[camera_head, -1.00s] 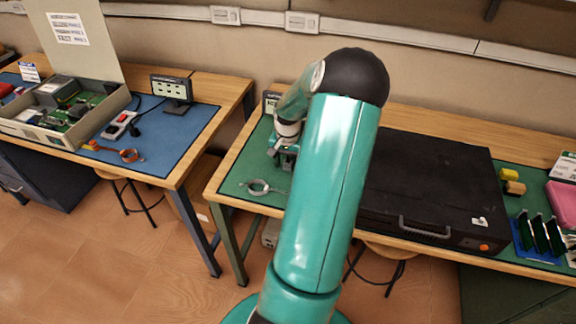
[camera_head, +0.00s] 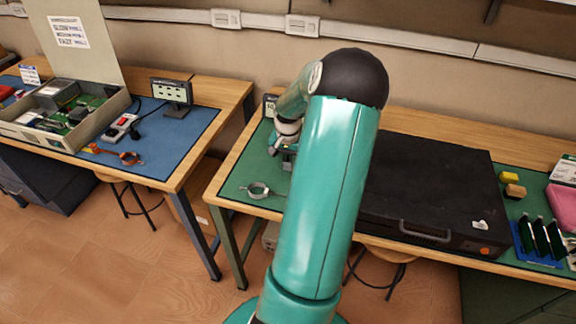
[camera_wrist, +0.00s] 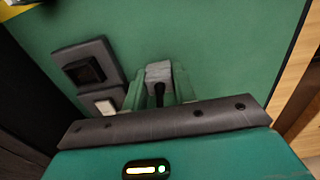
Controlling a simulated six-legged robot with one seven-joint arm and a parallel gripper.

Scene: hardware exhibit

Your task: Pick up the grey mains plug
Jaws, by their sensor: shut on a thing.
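The grey mains plug (camera_wrist: 158,71) shows in the wrist view as a small grey block with a dark stub towards me. It sits between the teal fingers of my gripper (camera_wrist: 160,88), which is shut on it, over the green mat (camera_wrist: 215,45). From this angle I cannot tell whether the plug touches the mat. In the head view my gripper (camera_head: 287,156) is at the left part of the right-hand bench, partly hidden by my arm. The plug cannot be made out there.
A dark framed stand (camera_wrist: 88,66) is close to the left of my gripper. A large black case (camera_head: 425,190) fills the bench to the right. The left bench (camera_head: 205,128) stands across a gap.

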